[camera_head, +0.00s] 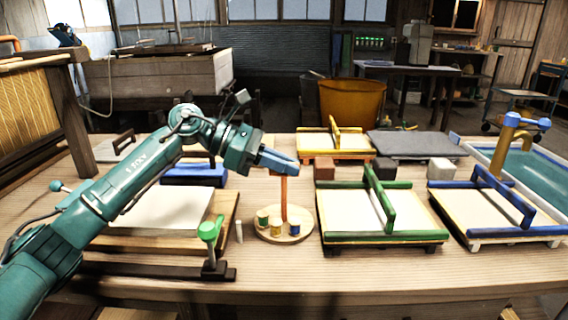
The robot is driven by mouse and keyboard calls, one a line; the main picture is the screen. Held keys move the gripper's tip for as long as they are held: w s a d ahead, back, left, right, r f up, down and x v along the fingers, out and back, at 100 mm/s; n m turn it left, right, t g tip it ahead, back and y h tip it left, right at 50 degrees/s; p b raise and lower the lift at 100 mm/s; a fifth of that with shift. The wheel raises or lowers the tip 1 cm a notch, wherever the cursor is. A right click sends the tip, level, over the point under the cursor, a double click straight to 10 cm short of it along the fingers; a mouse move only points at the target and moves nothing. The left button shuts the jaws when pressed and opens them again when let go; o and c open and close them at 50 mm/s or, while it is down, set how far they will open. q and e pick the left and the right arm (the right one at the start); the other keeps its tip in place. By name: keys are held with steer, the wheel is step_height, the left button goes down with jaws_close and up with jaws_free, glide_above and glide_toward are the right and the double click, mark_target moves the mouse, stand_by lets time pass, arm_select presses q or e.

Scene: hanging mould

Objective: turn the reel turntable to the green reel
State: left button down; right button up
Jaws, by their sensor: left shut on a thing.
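The reel turntable is a round, pale wooden disc (298,238) on the bench with an upright reddish post (284,198). Small reels stand on its front side: the green reel (262,218) at the left, a yellowish reel (277,228) at the front and a blue reel (294,226) at the right. My left gripper (284,165) is shut on the top of the post, above the disc. Its blue fingers hide the post's upper end. My right gripper is out of view.
A green-framed mould (383,237) lies close right of the turntable, a blue-framed one (515,232) beyond it. A yellow-framed mould (333,152) is behind. A green-knobbed lever (209,231) and a small pale peg (239,232) stand to the left.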

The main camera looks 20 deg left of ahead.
arm_select(q)
steer(key=shift+n+t+y, duration=0.4)
steer(key=shift+n+t, duration=0.7)
steer(key=shift+t, duration=0.1)
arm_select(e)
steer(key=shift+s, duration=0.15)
arm_select(q)
steer(key=shift+t, duration=0.3)
steer(key=c, duration=1.5)
jaws_free()
steer(key=p+v, duration=0.1)
steer(key=v, duration=1.2)
steer(key=shift+r, duration=0.15)
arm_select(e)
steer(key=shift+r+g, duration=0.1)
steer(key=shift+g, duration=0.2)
